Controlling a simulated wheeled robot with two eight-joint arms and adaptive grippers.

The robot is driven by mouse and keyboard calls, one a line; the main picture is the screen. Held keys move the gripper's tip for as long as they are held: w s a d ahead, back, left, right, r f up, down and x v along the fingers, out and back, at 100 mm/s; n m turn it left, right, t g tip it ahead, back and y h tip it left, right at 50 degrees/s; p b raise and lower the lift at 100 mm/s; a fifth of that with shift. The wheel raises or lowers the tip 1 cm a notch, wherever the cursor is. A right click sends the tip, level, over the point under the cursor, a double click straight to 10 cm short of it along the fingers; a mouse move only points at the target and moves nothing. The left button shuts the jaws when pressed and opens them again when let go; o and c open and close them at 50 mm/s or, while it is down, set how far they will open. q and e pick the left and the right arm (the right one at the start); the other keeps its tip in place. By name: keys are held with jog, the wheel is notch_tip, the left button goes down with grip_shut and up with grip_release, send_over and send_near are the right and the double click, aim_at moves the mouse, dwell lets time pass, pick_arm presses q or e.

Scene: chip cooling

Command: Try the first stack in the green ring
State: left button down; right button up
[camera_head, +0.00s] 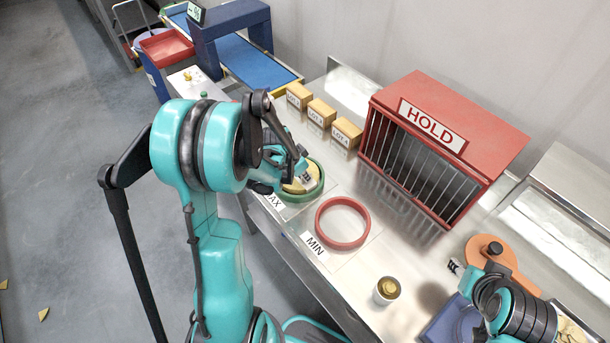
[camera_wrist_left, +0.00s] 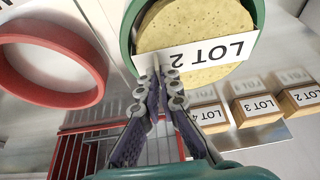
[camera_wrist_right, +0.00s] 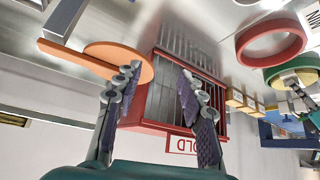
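The green ring (camera_head: 318,187) lies over the MAX mark, and it also shows in the left wrist view (camera_wrist_left: 128,40). A round yellow chip stack (camera_wrist_left: 190,22) sits within its opening; whether it rests on the surface is unclear. A white LOT 2 card (camera_wrist_left: 215,50) lies across the stack. My left gripper (camera_head: 302,176) is over the ring; in the left wrist view its fingertips (camera_wrist_left: 163,75) are close together at the card's edge and look shut on it. My right gripper (camera_wrist_right: 158,78) is open and empty, near the orange disc.
A red ring (camera_head: 343,222) lies by the MIN label (camera_head: 315,245). Wooden LOT blocks (camera_head: 321,112) stand behind the rings. A red HOLD cage (camera_head: 440,130) stands at the back.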

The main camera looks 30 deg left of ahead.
pick_arm(q)
jog(key=shift+f+b, duration=0.45)
dwell(0.4)
jog(key=c, duration=1.6)
grip_release()
jog(key=shift+c, duration=0.2)
jog(key=shift+r, duration=0.15)
jog(key=v, duration=1.1)
jog(key=shift+s+r, duration=0.2)
jog(key=shift+r, duration=0.1)
